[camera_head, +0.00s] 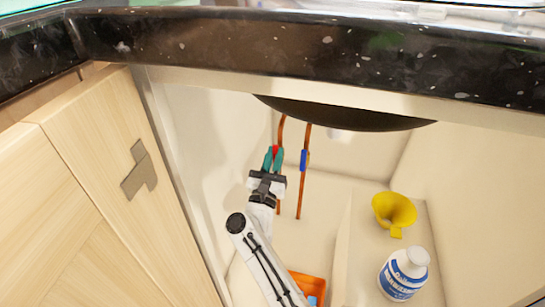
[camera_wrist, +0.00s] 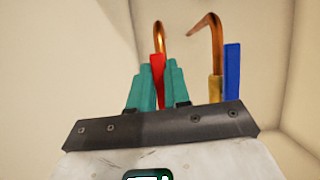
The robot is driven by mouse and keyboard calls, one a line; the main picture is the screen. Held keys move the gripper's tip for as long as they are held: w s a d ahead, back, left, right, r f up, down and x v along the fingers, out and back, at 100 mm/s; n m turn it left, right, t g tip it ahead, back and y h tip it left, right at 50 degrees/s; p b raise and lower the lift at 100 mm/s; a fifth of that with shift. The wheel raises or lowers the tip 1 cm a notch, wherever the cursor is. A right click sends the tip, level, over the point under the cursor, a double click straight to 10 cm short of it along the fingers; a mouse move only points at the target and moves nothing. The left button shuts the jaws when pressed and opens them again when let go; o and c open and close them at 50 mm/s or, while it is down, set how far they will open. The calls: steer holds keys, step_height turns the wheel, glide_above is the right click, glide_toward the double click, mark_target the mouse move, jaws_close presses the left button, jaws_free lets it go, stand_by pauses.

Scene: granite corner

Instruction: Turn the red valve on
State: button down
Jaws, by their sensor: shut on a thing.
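The red valve (camera_wrist: 157,72) is a small red handle on the left copper pipe (camera_wrist: 160,30), under the sink. In the head view the red valve (camera_head: 275,150) shows as a small patch of red between the teal fingers. My gripper (camera_head: 273,160) reaches into the cabinet with its teal fingers on either side of the handle. In the wrist view my gripper (camera_wrist: 156,88) is shut on the red handle, which stands upright between the fingers. The lower part of the handle and the valve body are hidden by the fingers.
A second copper pipe (camera_head: 302,195) with a blue valve (camera_head: 304,160) stands close on the right. A yellow funnel (camera_head: 394,211), a white and blue bottle (camera_head: 404,273) and an orange container (camera_head: 308,285) are lower right. The dark counter edge (camera_head: 300,55) and sink bowl (camera_head: 345,115) hang above.

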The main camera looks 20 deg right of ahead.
steer(key=shift+f+m, duration=0.1)
steer(key=shift+m, duration=0.3)
steer(key=c, duration=1.1)
jaws_free()
steer(key=shift+r+p, duration=0.3)
steer(key=shift+r, duration=0.2)
steer(key=s+r+p, duration=0.3)
steer(key=s+r, duration=0.1)
steer(key=s+r+p, duration=0.4)
steer(key=s, duration=0.1)
steer(key=s+r+p, duration=0.4)
steer(key=s, duration=0.1)
